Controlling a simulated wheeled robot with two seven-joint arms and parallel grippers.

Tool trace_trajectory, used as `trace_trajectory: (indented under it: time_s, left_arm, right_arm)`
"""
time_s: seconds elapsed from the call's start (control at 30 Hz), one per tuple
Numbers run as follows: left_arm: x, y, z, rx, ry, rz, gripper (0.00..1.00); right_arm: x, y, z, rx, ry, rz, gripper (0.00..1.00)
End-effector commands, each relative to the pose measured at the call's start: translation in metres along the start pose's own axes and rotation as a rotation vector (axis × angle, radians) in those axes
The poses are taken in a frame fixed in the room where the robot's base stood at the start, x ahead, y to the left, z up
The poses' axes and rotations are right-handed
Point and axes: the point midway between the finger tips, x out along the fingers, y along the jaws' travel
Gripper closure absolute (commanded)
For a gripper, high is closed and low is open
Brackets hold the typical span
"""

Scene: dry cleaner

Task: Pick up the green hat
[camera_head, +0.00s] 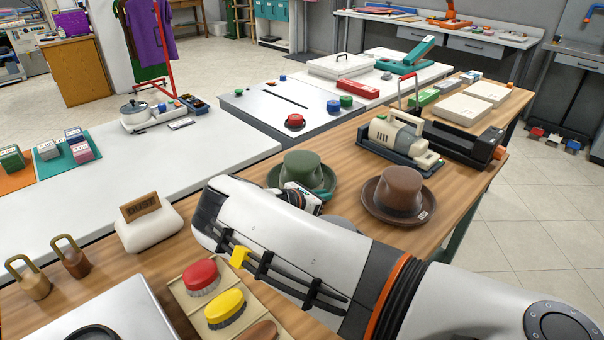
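The green hat (303,168) sits on the wooden table in the middle of the view, with its crown up and its brim partly hidden by my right arm. My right arm comes in from the lower right and crosses the table. The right gripper (304,198) is at the near side of the green hat, at its brim, mostly hidden behind my forearm. I cannot see its fingertips, or whether they touch the hat. My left gripper is not in view.
A brown hat (398,190) stands right of the green hat. Behind them is a cream and grey machine (398,138). A tray with red (200,274) and yellow brushes (225,306) lies at the front. A wooden-backed block (147,222) stands left.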

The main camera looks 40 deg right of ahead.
Motion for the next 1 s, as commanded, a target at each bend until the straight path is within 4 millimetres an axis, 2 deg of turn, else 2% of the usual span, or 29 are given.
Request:
trace_trajectory:
  time_s: [0.1, 0.57, 0.77, 1.0]
  left_arm:
    - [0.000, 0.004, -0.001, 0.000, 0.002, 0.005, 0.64]
    - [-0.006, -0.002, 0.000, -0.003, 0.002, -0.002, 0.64]
    - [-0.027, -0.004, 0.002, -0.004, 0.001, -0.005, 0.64]
    - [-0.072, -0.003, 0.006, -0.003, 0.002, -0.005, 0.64]
  right_arm:
    - [0.000, 0.000, 0.000, 0.000, 0.000, 0.001, 1.00]
    - [-0.003, 0.000, -0.007, 0.000, 0.000, 0.001, 1.00]
    - [-0.013, 0.000, -0.032, 0.001, 0.001, -0.001, 1.00]
    - [-0.035, 0.000, -0.085, 0.001, 0.002, -0.001, 1.00]
